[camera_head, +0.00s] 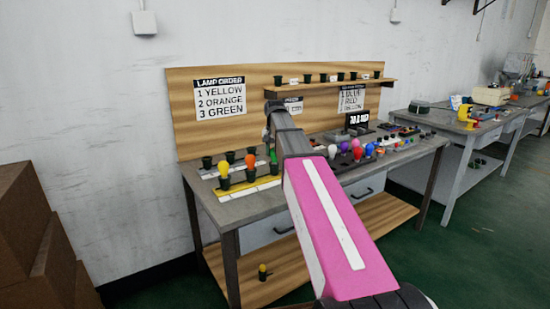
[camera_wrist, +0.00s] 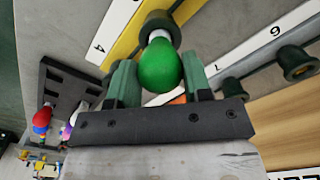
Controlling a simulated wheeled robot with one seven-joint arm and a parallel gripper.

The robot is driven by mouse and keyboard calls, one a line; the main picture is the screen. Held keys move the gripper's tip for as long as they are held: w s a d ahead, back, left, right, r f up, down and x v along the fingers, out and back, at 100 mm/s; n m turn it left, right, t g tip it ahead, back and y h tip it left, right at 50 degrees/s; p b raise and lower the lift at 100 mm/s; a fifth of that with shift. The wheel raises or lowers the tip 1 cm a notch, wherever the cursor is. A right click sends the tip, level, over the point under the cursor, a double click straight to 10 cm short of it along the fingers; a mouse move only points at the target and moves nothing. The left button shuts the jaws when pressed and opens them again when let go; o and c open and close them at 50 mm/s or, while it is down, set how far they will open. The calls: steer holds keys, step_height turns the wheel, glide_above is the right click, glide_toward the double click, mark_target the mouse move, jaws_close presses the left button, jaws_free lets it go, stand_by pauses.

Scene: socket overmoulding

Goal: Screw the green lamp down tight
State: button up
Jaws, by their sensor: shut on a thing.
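The green lamp (camera_wrist: 160,68) is between the two fingers of my gripper (camera_wrist: 158,76) in the wrist view. The gripper is shut on its bulb. The lamp's pale base meets a dark socket (camera_wrist: 158,22) on the yellow strip (camera_wrist: 126,38). How deep the thread sits cannot be told. In the head view, my gripper (camera_head: 271,148) is at the right end of the yellow strip's row, and its fingers mostly hide the green lamp. The yellow lamp (camera_head: 223,168) and the orange lamp (camera_head: 250,161) stand upright in sockets to the left.
A lamp order sign (camera_head: 219,98) reads yellow, orange, green. Empty dark sockets (camera_wrist: 296,62) stand on the numbered white strip beside the yellow one. Several coloured lamps (camera_head: 357,149) stand in a rack at the right of the bench. A shelf (camera_head: 340,86) overhangs the back.

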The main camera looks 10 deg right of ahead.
steer(key=m, duration=0.4)
stand_by(0.3)
steer(key=shift+m, duration=0.3)
steer(key=m, duration=0.4)
steer(key=shift+f, duration=0.1)
steer(key=o, duration=0.9)
